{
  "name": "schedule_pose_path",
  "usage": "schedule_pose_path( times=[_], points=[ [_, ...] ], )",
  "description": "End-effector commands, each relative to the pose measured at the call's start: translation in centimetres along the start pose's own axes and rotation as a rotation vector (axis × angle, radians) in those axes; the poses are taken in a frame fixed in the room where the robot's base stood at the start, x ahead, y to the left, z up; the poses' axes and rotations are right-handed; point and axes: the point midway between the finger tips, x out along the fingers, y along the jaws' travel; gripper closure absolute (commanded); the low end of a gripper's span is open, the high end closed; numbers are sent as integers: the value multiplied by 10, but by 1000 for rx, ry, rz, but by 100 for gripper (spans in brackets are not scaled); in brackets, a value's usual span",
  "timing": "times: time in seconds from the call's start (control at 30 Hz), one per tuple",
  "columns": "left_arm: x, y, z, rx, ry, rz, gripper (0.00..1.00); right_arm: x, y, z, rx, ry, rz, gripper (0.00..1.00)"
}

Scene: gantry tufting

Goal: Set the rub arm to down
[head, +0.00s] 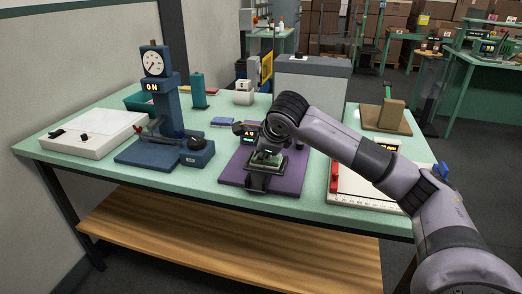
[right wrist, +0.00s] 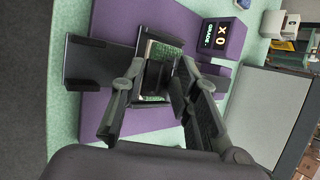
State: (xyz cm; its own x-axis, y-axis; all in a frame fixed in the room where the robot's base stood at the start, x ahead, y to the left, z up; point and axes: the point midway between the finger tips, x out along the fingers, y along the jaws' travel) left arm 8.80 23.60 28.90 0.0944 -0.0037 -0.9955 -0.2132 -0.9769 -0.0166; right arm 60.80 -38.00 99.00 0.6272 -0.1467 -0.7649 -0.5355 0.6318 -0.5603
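A tester with a purple base (head: 232,172) stands mid-bench, with a dark frame and a green patch on it. In the right wrist view its purple base (right wrist: 104,24) bears a black plate (right wrist: 88,62), a speckled green patch (right wrist: 152,92) and a small display box (right wrist: 222,38). My right gripper (head: 266,160) is low over this tester. In the right wrist view its fingers (right wrist: 158,72) are spread, with a dark part and the green patch showing between them. I cannot clearly make out the rub arm or its position, nor whether the fingers touch anything. My left gripper is out of view.
A blue gauge stand (head: 172,105) marked ON and a white flat box (head: 95,132) are to the left. A white board with red parts (head: 362,190) lies right, under my right arm. A brown block on a board (head: 390,115) stands behind it. The green bench (head: 215,188) is fairly crowded.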

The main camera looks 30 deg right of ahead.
Motion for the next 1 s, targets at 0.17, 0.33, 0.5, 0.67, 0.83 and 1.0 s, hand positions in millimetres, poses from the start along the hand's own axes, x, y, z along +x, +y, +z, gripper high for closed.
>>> schedule_pose_path(
  times=[0.17,0.33,0.5,0.67,0.83,1.0],
  points=[
    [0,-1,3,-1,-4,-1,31,-1,-2,0,1,1,-3,75],
    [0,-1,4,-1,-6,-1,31,-10,-2,0,1,-2,-5,75],
    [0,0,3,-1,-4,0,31,-41,-2,1,-1,-4,-6,75],
    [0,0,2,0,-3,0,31,-77,-2,1,-2,-3,-7,75],
    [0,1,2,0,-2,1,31,-105,-1,1,-1,-2,-5,75],
    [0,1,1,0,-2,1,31,-119,0,1,-1,-1,-3,75]
  ],
)
